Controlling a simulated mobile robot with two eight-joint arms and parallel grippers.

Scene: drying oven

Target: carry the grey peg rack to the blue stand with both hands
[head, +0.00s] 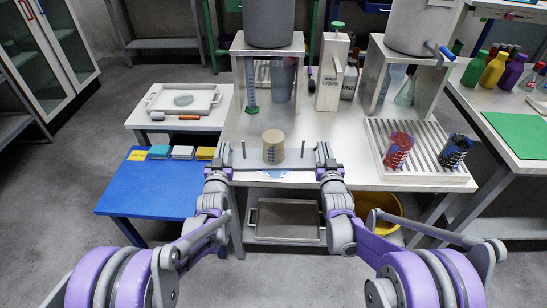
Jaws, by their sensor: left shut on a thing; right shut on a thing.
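The grey peg rack (290,170) shows as a thin, roughly level grey bar at the front of the white bench, with upright pegs near its left and right ends. My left gripper (226,165) is shut on its left end and my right gripper (319,164) is shut on its right end. Whether the rack touches the bench is hard to tell. A beige beaker (273,147) stands at the rack's middle, on it or just behind it. The blue stand (148,199) is to the left, lower than the bench, with its front part clear.
Blue, white and yellow small items (183,152) line the blue stand's back edge. A white tray (183,98) lies on the table behind it. Right of my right gripper are a ribbed drainer (430,174) with red and blue vessels and a yellow bucket (385,207) below.

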